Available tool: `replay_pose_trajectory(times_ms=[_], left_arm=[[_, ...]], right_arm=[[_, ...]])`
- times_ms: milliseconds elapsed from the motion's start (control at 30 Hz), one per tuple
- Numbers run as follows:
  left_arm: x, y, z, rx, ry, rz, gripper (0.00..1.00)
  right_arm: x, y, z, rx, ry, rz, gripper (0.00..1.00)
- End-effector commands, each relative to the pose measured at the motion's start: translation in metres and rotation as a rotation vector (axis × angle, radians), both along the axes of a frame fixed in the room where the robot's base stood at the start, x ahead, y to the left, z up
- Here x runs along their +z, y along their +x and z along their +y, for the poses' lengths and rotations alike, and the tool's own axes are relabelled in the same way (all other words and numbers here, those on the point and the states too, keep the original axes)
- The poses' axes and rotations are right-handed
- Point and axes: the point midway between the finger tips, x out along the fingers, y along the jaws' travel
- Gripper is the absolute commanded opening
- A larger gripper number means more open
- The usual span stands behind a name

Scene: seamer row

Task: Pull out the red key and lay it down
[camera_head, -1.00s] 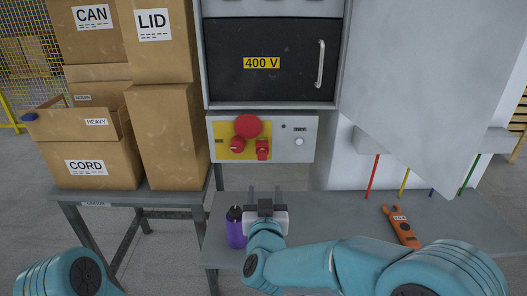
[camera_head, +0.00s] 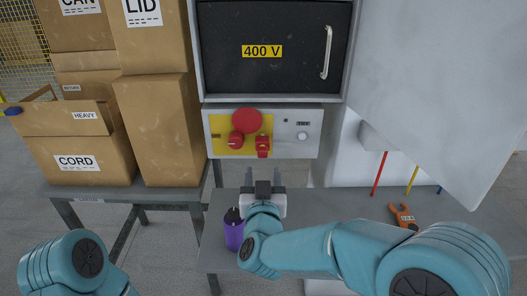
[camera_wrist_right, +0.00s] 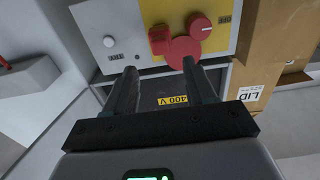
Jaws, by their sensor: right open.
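The red key (camera_head: 263,146) sits in the lower middle of a grey control panel (camera_head: 296,148), on its yellow plate (camera_head: 225,147). It points down below a round red button (camera_head: 247,121) and right of a red rotary knob (camera_head: 236,140). My right gripper (camera_head: 263,178) is open and empty, just below the key and apart from it. In the right wrist view the key (camera_wrist_right: 159,40) shows beyond the open fingers (camera_wrist_right: 160,70), close to the red button (camera_wrist_right: 183,52). My left gripper is out of view; only part of that arm shows at bottom left.
A grey bench (camera_head: 335,205) lies below the panel. A purple bottle (camera_head: 234,234) stands on it beside my right wrist, and an orange tool (camera_head: 403,217) lies at right. A large grey door (camera_head: 440,90) hangs open at right. Cardboard boxes (camera_head: 158,130) are stacked at left.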

Motion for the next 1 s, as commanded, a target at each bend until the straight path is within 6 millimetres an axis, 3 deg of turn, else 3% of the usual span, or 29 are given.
replay_pose_trajectory(times_ms=[233,500,700,1000], left_arm=[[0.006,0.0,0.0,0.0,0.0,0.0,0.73],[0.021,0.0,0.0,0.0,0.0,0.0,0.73],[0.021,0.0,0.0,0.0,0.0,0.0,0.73],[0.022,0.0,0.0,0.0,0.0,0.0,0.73]], right_arm=[[0.001,0.012,0.0,-0.002,0.0,0.0,0.55],[0.002,0.053,0.0,-0.002,0.001,0.001,0.55],[0.0,0.079,0.0,-0.001,0.0,0.0,0.55],[0.0,0.094,0.0,0.0,0.0,-0.001,0.55]])
